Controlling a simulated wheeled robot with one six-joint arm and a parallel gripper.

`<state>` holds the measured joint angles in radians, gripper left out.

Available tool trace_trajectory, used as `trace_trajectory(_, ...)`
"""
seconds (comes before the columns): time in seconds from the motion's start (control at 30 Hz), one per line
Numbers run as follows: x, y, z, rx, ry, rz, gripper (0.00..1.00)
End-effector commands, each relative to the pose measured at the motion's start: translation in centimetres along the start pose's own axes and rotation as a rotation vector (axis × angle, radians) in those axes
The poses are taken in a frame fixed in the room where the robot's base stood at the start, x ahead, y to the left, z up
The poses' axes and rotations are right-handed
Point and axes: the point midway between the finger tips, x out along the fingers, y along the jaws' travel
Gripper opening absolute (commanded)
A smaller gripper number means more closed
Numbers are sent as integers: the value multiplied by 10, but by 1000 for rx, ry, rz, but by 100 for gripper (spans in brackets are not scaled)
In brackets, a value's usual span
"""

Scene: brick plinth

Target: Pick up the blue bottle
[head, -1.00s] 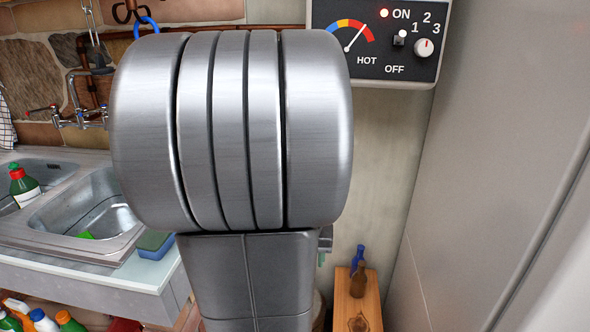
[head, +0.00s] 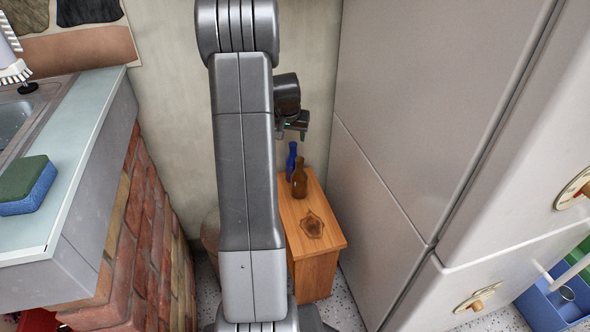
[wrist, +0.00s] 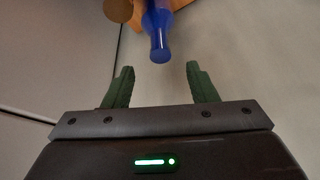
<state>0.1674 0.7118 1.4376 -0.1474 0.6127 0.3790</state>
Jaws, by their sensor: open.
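The blue bottle (head: 291,160) stands upright at the back of a small wooden stand (head: 325,242), partly hidden behind a brown bottle (head: 299,182). In the wrist view the blue bottle (wrist: 159,32) points its neck toward my gripper (wrist: 160,68). Its mouth is just beyond the gap between the two green fingers, roughly centred on it. The fingers are apart with nothing between them. In the head view my gripper (head: 298,126) is above the blue bottle, partly hidden by my arm. The brown bottle (wrist: 118,10) is at the upper left of the wrist view.
A tall grey fridge (head: 400,130) stands close on the right of the stand. On the left are a brick plinth (head: 125,235) and a counter with a green and blue sponge (head: 28,187). A dark stain marks the stand's front top. A blue bin (head: 560,298) is at lower right.

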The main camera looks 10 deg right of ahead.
Motion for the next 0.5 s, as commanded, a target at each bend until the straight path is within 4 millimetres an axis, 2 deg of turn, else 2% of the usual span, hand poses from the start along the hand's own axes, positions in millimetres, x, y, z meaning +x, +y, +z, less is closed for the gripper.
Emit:
trace_trajectory(0.03,14,0,2,0,-3,1,52)
trace_trajectory(0.13,29,0,1,-1,-1,0,52)
trace_trajectory(0.37,42,0,1,-1,-1,0,52)
trace_trajectory(0.5,57,0,1,-1,-1,0,52)
